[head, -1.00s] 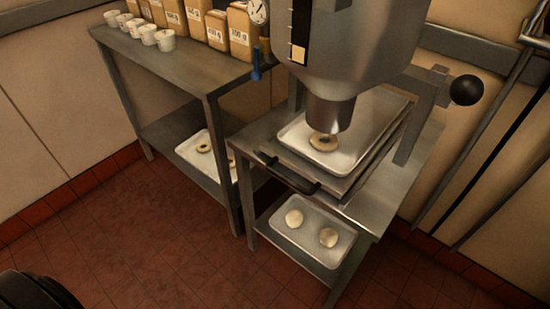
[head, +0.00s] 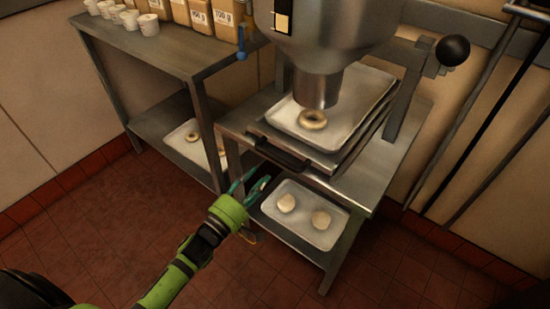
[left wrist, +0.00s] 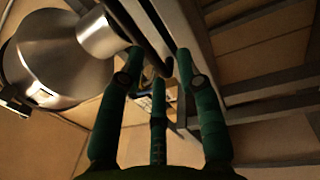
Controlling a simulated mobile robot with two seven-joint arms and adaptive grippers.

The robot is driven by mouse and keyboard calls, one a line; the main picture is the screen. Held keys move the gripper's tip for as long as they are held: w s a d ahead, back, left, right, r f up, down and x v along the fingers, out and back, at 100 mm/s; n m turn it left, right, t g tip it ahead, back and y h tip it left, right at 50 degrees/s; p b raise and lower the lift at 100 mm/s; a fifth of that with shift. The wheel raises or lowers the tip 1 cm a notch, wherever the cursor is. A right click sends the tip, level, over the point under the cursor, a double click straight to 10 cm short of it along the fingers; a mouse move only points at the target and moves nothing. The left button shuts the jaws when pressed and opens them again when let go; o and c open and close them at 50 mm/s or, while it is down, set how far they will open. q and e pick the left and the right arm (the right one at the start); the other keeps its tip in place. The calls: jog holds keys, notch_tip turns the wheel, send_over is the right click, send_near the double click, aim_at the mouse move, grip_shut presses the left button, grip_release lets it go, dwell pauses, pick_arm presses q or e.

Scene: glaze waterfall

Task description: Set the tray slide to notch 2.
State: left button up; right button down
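The tray slide (head: 325,163) is a metal plate on the steel stand under the hopper, with a black bar handle (head: 282,154) at its front. A pale tray (head: 343,128) with one dough ring (head: 312,119) rests on it, below the hopper's nozzle (head: 316,88). My left gripper (head: 250,180) is just in front of and below the handle, its teal fingers apart and empty. In the left wrist view the fingers (left wrist: 158,75) are spread, with a dark bar, seemingly the handle, beyond them. I cannot make out the notch marks. My right gripper is not in view.
A lower shelf tray (head: 303,222) holds two dough pieces under the slide. A side table (head: 165,60) with cups and bags stands at left. A lever with a black ball (head: 452,50) is at right. The red tiled floor (head: 110,235) in front is clear.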

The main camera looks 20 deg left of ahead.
aim_at(274, 158)
pick_arm(q)
jog(key=shift+h, duration=0.3)
jog(key=w+d+r, duration=0.1)
jog(key=w, duration=0.1)
jog(key=w+d+r, duration=0.1)
jog(key=w, duration=0.1)
jog(key=w+d+r, duration=0.1)
jog(key=w, duration=0.1)
jog(key=shift+w+r, duration=0.25)
jog(key=shift+r, duration=0.05)
grip_shut()
